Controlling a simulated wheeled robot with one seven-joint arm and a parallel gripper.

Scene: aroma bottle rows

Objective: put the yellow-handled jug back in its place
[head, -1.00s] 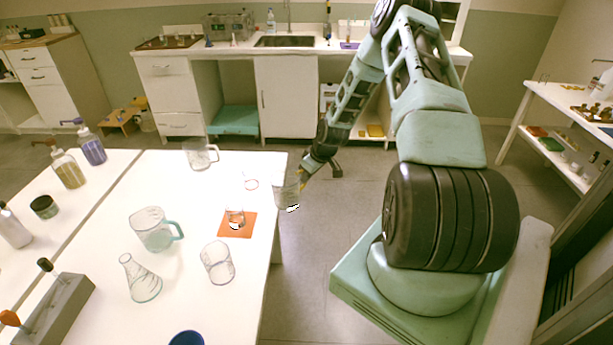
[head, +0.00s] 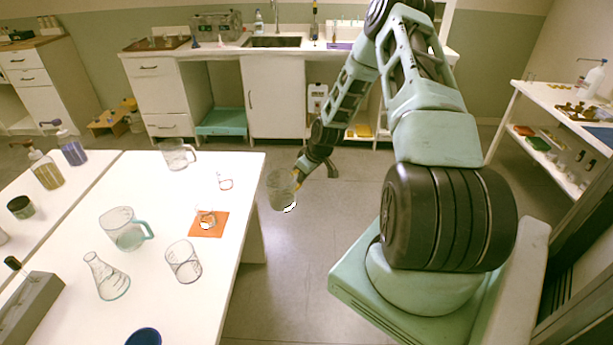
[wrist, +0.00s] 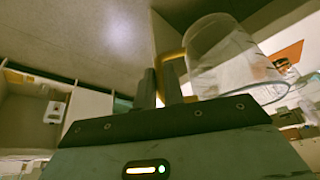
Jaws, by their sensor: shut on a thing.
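The yellow-handled jug (head: 281,190) is a clear glass vessel, held in the air above the floor, just right of the white table's edge in the head view. My gripper (head: 299,177) is shut on its yellow handle, on the jug's right side there. In the wrist view the clear jug (wrist: 225,62) fills the upper right, and its yellow handle (wrist: 170,57) runs to the dark fingers of my gripper (wrist: 160,88). The jug looks close to upright in the head view. The fingertips' exact contact is partly hidden.
The white table (head: 180,215) bears a teal-handled jug (head: 124,230), a clear-handled jug (head: 178,155), a flask (head: 106,278), a beaker (head: 183,263), a small red-marked glass (head: 225,182) and an orange mat (head: 220,231) with a small glass (head: 205,217) on it. Open floor lies right of the table.

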